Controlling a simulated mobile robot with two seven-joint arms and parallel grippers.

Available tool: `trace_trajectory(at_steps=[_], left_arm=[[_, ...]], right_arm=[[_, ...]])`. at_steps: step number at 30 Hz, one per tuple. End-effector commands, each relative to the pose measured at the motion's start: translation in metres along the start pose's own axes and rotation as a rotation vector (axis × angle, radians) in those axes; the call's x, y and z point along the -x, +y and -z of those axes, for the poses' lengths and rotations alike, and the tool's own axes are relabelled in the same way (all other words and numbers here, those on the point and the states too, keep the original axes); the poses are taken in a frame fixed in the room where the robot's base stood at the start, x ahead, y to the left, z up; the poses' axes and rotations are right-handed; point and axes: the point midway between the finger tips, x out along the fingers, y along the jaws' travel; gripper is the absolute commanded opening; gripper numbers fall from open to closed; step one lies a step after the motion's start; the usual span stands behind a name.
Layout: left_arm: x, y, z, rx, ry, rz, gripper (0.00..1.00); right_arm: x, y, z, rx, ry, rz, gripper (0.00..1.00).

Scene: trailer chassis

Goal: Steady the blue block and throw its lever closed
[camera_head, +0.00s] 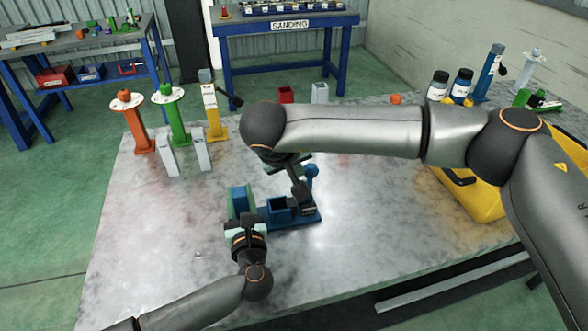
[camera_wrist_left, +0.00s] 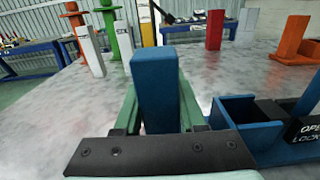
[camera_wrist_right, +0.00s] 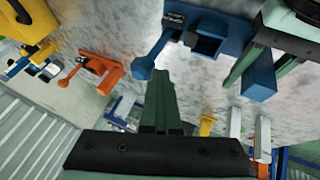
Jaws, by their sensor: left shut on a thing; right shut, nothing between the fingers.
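The blue block (camera_head: 280,212) sits on the grey table with an open pocket, an upright post and a ball-ended lever. My left gripper (camera_head: 240,215) is shut on the post at the block's left end. The post (camera_wrist_left: 157,88) stands between its green fingers in the left wrist view. The lever (camera_head: 311,174) stands up at the block's right end, by a dark label (camera_wrist_left: 306,130) reading "OPEN" and "LOCK". My right gripper (camera_wrist_right: 161,80) is shut and empty, with its tips close beside the lever's ball (camera_wrist_right: 144,69). I cannot tell whether they touch.
Orange (camera_head: 134,125), green (camera_head: 172,118) and yellow (camera_head: 213,112) stands and pale blocks stand at the back left. A red block (camera_head: 286,95) is at the back. A yellow case (camera_head: 478,195) and bottles (camera_head: 438,86) are at the right. The table's front left is clear.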

Motion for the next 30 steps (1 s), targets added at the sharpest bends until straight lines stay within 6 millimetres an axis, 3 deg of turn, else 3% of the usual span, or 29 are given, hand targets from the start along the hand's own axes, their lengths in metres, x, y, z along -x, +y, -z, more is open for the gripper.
trace_trajectory(at_steps=[14, 30], left_arm=[[0.0, 0.001, 0.0, 0.0, -0.001, -0.002, 0.0], [0.0, 0.001, 0.0, 0.0, -0.001, -0.003, 0.0]], right_arm=[[-0.013, 0.043, -0.005, -0.138, -0.022, 0.258, 0.0], [-0.053, 0.092, -0.023, -0.353, -0.049, 0.709, 0.0]])
